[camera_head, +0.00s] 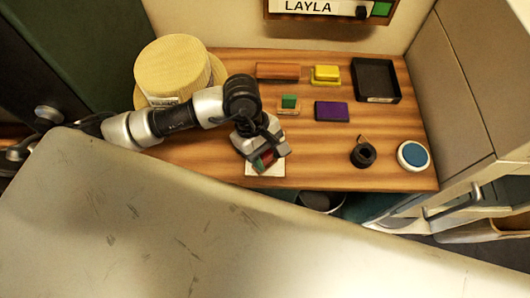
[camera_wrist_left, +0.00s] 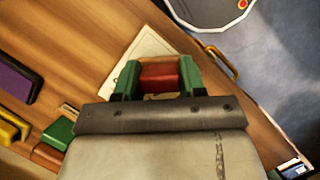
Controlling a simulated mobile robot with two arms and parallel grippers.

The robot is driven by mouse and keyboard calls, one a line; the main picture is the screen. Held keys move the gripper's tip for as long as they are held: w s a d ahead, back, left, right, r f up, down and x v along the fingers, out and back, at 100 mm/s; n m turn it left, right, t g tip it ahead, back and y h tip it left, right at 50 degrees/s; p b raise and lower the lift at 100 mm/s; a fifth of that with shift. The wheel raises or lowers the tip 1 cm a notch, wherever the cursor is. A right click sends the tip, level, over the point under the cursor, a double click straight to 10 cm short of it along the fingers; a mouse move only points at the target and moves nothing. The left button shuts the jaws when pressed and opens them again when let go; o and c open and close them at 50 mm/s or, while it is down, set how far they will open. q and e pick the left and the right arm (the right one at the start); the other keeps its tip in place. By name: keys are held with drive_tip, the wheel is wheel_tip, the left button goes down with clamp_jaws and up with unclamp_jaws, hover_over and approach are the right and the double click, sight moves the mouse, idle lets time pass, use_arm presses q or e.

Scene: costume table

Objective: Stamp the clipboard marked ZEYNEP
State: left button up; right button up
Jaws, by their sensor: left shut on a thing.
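My left gripper (camera_head: 265,160) comes in from the left and points down at the front edge of the wooden table. It is shut on a red block-like thing (camera_wrist_left: 160,77), which sits between its green finger pads. A pale flat sheet or board (camera_head: 274,170) lies under the gripper; it also shows in the left wrist view (camera_wrist_left: 146,46). The gripper hides much of it, and I cannot read a name on it. I cannot tell whether the red thing touches it. My right gripper is not in view.
A straw hat (camera_head: 172,68) stands at the left. Behind are a brown block (camera_head: 278,71), a yellow block (camera_head: 325,74), a green-topped block (camera_head: 289,102), a purple block (camera_head: 332,111) and a black tray (camera_head: 365,67). A black round holder (camera_head: 363,155) and blue-topped round pot (camera_head: 413,156) stand right.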

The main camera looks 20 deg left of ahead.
use_arm(q)
drive_tip(key=shift+s+f, duration=0.1)
drive_tip(key=shift+r+p, duration=0.45)
drive_tip(key=shift+r, duration=0.4)
drive_tip(key=shift+r+p, duration=1.2)
drive_tip(key=shift+r, duration=1.55)
